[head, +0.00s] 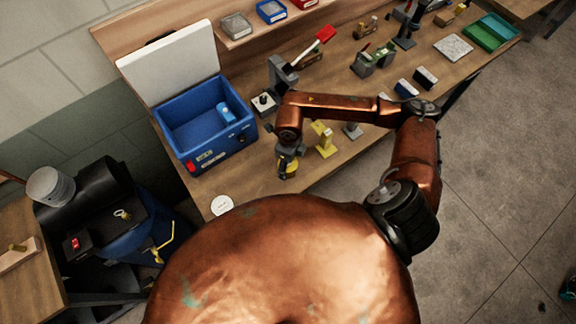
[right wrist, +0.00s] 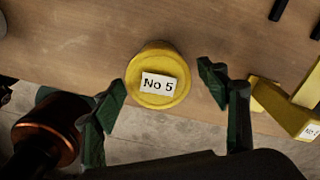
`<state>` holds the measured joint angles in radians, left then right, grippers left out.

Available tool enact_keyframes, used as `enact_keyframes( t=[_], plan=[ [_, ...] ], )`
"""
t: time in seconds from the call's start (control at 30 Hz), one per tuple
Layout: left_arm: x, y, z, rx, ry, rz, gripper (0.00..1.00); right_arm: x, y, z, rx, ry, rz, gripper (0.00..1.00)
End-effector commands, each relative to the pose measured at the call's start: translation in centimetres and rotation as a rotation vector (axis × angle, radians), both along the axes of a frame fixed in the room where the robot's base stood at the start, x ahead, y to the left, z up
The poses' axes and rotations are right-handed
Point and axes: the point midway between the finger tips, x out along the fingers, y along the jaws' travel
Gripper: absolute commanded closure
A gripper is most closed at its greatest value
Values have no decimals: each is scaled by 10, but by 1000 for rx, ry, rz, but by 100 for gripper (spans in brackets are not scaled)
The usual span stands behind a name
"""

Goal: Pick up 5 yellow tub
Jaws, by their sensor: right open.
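The yellow tub (right wrist: 158,98) shows in the right wrist view, with a white label reading "No 5" on its top. It stands on the wooden workbench near the front edge. In the head view the tub (head: 288,172) is partly hidden by my right gripper (head: 288,160). In the right wrist view the green fingers of my right gripper (right wrist: 168,92) are apart, one on each side of the tub, with gaps visible. I cannot tell its height above the tub. My left gripper is not in view.
A yellow bracket-like piece (head: 323,140) stands right of the tub; it also shows in the right wrist view (right wrist: 285,108). A blue open box (head: 178,153) is to the left. A white disc (head: 222,205) lies near the bench's front edge.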

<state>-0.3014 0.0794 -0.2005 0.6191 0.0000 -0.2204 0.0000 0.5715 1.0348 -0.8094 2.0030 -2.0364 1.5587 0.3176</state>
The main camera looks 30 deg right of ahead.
Motion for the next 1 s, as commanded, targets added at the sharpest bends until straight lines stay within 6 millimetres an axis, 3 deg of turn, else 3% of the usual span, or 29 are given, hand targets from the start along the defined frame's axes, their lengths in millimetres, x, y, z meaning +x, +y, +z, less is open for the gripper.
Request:
enact_keyframes(
  t=[0.3, 1.0],
  plan=[
    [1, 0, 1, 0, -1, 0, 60, 0, 1, -7, 1, 0, 3, 32],
    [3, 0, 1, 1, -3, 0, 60, 1, 2, -6, 2, -1, 4, 79]
  ],
)
